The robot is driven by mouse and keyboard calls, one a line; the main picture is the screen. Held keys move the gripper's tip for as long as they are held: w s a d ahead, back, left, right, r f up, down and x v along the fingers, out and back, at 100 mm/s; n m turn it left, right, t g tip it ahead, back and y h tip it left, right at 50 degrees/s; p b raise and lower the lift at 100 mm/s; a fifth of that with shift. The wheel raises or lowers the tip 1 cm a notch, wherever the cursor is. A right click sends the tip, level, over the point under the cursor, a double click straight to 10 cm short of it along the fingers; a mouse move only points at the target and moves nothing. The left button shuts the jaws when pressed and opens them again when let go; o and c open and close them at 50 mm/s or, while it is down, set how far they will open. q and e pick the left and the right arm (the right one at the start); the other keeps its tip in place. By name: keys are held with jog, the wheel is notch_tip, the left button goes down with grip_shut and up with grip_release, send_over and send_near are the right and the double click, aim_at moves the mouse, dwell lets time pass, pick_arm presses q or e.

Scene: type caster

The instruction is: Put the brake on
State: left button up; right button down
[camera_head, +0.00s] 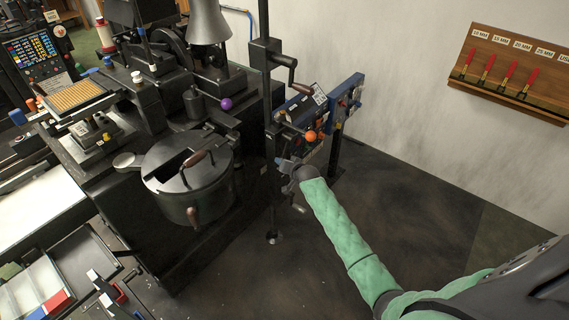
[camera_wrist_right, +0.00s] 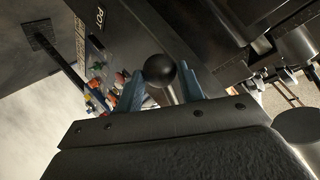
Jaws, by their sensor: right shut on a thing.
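My right arm reaches in from the lower right in the head view. Its gripper (camera_head: 287,166) is at the dark upright column beside the casting machine. In the right wrist view, a lever with a black ball knob (camera_wrist_right: 159,70) stands between the two blue-grey fingers (camera_wrist_right: 161,90), which are shut on it. I cannot tell from these views whether this lever is the brake. A lever with an orange ball (camera_head: 310,135) is just above my right gripper, and one with a purple ball (camera_head: 226,104) is farther left. My left gripper is not in view.
A round black pot (camera_head: 187,178) with wooden handles is left of the gripper. A blue-edged panel (camera_head: 346,98) stands behind the column by the wall. A rack (camera_head: 510,70) with red-handled tools hangs at the upper right. The floor (camera_head: 400,200) around my forearm is clear.

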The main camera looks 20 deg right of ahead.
jog(key=c, duration=1.2)
grip_release()
jog(key=shift+a, duration=0.1)
jog(key=shift+r, duration=0.1)
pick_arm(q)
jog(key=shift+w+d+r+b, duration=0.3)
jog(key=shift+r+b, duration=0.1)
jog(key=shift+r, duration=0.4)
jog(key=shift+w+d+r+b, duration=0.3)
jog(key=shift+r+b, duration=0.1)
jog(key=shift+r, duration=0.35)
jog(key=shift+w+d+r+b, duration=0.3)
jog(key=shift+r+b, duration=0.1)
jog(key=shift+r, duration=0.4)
pick_arm(e)
jog(key=shift+v, duration=3.9)
